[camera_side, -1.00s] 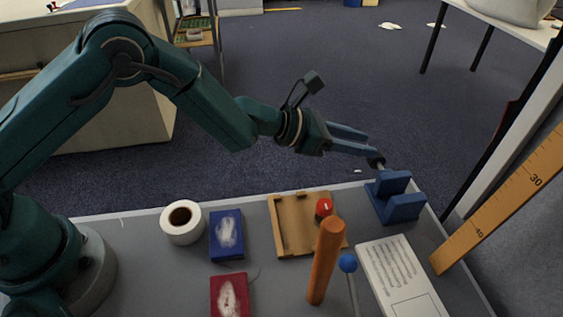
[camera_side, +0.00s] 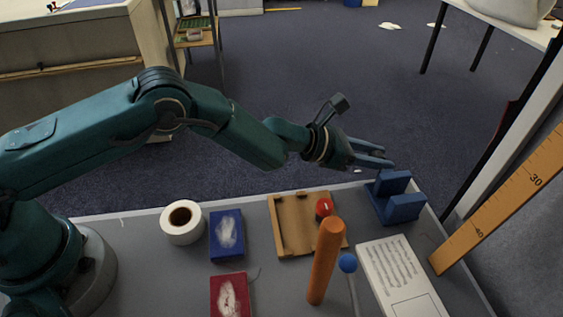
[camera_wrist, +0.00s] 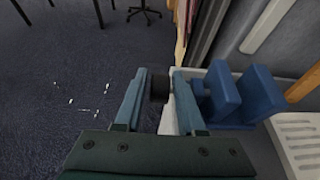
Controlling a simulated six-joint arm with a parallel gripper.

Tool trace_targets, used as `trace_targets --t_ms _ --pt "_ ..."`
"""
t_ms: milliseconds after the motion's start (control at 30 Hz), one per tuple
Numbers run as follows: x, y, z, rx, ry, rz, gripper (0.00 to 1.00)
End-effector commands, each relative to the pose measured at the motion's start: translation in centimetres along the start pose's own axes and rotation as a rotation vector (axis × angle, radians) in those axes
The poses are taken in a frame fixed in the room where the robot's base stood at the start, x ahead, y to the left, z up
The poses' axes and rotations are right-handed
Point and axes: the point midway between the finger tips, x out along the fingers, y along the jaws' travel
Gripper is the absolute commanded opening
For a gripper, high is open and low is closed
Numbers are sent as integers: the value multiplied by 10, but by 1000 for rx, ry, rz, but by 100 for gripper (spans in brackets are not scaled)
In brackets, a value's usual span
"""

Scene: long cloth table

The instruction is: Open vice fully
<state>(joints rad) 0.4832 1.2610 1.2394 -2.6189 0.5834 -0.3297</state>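The blue vice (camera_side: 402,209) stands at the table's far right corner. Its two upright jaws (camera_wrist: 224,92) show in the wrist view with a gap between them. A dark round handle knob (camera_wrist: 159,88) sticks out from the vice's side towards my gripper. My gripper (camera_side: 387,157) is level with the knob, and its two fingers (camera_wrist: 159,73) stand on either side of it. Narrow gaps show between the knob and the fingers, so my gripper looks open around it. In the side view the fingers hide the knob.
A yellow ruler (camera_side: 482,233) leans at right.

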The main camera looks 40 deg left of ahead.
Motion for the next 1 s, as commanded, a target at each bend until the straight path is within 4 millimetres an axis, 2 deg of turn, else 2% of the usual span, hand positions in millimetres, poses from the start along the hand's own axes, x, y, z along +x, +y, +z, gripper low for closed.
trace_targets --t_ms 267,300,400,567,1000 --pt "1 0 0 0 -1 0 39" --pt "1 0 0 0 -1 0 35" --pt "1 0 0 0 -1 0 0" --pt "1 0 1 0 3 -1 0" --pt "2 -2 0 1 141 -3 0"
